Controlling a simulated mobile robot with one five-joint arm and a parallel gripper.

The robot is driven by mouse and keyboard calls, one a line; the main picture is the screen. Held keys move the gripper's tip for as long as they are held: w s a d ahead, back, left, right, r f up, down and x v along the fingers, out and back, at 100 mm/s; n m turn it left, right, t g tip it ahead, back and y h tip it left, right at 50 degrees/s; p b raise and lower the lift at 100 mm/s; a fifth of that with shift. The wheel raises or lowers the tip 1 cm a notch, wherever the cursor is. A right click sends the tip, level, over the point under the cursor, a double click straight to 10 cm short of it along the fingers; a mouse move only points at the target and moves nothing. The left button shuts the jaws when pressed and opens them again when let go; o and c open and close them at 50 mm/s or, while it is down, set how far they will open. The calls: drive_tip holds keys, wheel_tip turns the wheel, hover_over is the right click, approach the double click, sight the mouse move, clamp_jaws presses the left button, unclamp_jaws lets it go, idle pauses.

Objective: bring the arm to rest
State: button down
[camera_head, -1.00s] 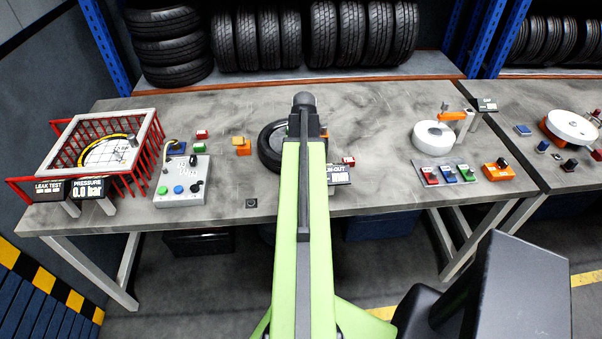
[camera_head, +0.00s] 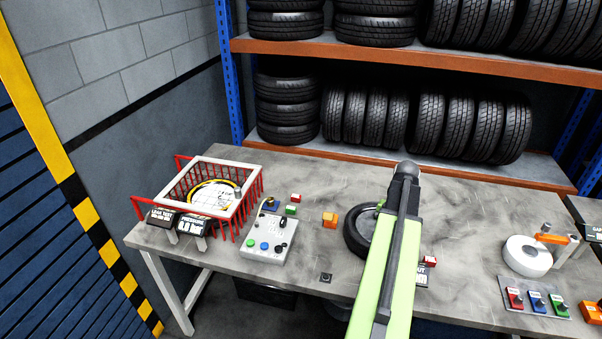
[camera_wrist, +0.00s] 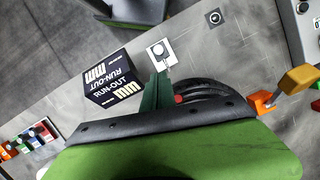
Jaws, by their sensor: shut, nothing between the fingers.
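My green arm (camera_head: 385,265) reaches out over the workbench (camera_head: 310,190), its dark rounded joint above the bench's back part. The tyre (camera_head: 358,238) shows partly behind the arm in the head view. I cannot tell whether the fingers touch anything.
A red-railed leak-test cage (camera_head: 250,185) and a grey control box (camera_head: 268,243) stand on the left. An orange block (camera_head: 330,219) lies left of the tyre. A white round device (camera_head: 527,256) stands right. Shelves with several tyres (camera_head: 378,118) rise behind the bench.

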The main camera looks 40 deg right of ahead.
drive_tip(key=w+a+f+n+g+b, duration=0.1)
drive_tip(key=w+a+f+n+b, duration=0.1)
drive_tip(key=w+a, duration=0.6)
drive_tip(key=w+a+f+n+b, duration=0.1)
drive_tip(key=w+a+n, duration=0.2)
drive_tip(key=w+a, duration=0.55)
drive_tip(key=w+a+f+n+h+b, duration=0.1)
drive_tip(key=w+a+n, duration=0.1)
drive_tip(key=a, duration=0.9)
drive_tip(key=w+a+f+n+t+b, duration=0.1)
drive_tip(key=a+n, duration=0.3)
drive_tip(key=a, duration=0.6)
drive_tip(key=w+a+f+n+t+h+b, duration=0.1)
drive_tip(key=w+a, duration=0.3)
drive_tip(key=a, duration=0.7)
drive_tip(key=shift+a+f+n+h+b, duration=0.35)
drive_tip(key=shift+f+n+b, duration=0.1)
drive_tip(key=shift+f+n, duration=0.4)
